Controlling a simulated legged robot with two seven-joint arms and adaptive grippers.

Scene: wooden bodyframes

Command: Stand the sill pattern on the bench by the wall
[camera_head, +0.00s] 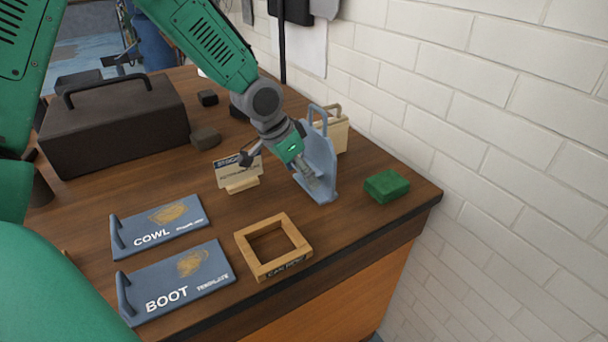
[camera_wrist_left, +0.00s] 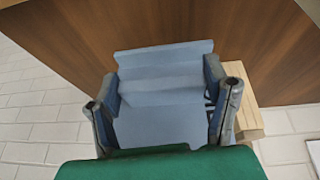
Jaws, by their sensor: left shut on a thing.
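A blue pattern (camera_head: 321,172) with a loop handle stands upright by the wall, and its lower edge is at or just above the bench top (camera_head: 345,222). No lettering shows on it, so I cannot read whether it is the sill pattern. My left gripper (camera_head: 306,171) is shut on it from the near left side. In the left wrist view the two fingers (camera_wrist_left: 165,110) lie at either side of the blue pattern (camera_wrist_left: 160,82). I cannot tell whether it touches the bench. My right gripper is not in view.
A cream piece with a handle (camera_head: 342,134) stands just behind the pattern. A green block (camera_head: 387,186) lies to its right, near the bench corner. A dark case (camera_head: 115,125) is left.

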